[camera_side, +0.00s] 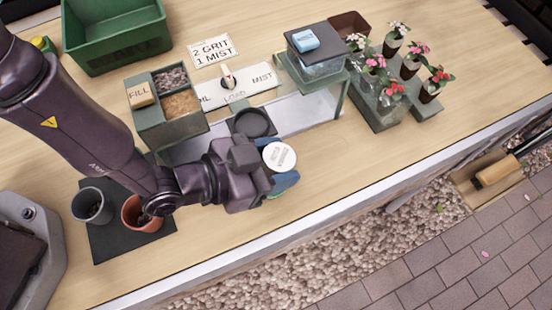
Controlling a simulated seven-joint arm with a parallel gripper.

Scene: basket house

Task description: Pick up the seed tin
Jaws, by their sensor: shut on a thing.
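The seed tin (279,156) is round, with a white lid that carries small dark lettering. It is between the fingers of my gripper (281,170), which is shut on it. One blue finger shows along the tin's near side. The far finger is mostly hidden. The tin's lower part is hidden, and I cannot tell whether it touches the bench below.
A round dark dish (252,123) is just behind the tin. A green divided box (168,118), a glass-sided container (315,66) and a tray of potted flowers (378,118) stand around it. The bench's front edge (330,208) is close; bare wood lies right of the tin.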

